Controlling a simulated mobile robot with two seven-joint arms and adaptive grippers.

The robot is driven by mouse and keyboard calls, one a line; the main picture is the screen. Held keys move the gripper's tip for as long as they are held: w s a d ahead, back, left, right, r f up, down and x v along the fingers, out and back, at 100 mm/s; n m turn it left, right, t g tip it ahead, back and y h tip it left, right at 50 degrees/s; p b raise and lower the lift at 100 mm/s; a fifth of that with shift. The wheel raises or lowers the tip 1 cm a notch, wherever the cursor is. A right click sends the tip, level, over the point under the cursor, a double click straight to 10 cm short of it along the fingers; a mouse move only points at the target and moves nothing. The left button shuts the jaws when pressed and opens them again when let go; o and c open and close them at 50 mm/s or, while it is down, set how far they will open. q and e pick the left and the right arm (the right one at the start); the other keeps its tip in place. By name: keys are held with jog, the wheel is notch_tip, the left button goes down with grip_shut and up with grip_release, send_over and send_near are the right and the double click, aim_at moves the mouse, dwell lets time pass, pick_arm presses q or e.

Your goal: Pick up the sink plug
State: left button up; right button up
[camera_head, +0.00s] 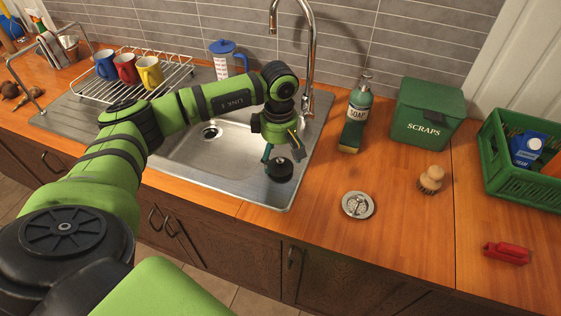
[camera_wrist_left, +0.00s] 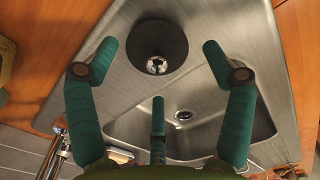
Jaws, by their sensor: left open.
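The sink plug (camera_head: 279,169) is a black round piece on the metal rim at the sink's front right corner. In the left wrist view the plug (camera_wrist_left: 157,62) is a dark disc with a shiny metal middle. My left gripper (camera_head: 283,152) is just above it, fingers pointing down. In the left wrist view the teal fingers of my left gripper (camera_wrist_left: 159,48) are spread, one to each side of the plug and a third below it in the picture. They hold nothing. I cannot tell whether any finger touches the plug. My right gripper is out of view.
The sink (camera_head: 185,160) has a drain (camera_head: 210,132) and a tall tap (camera_head: 312,60) behind. A soap bottle (camera_head: 357,115), metal strainer (camera_head: 358,205), brush (camera_head: 431,179) and green scraps bin (camera_head: 428,112) stand to the right. A dish rack (camera_head: 180,78) holds mugs.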

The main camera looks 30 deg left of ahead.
pick_arm(q)
jog(key=shift+w+f, duration=0.15)
jog(key=shift+f, duration=1.25)
jog(key=c, duration=1)
jog(key=shift+r, duration=0.1)
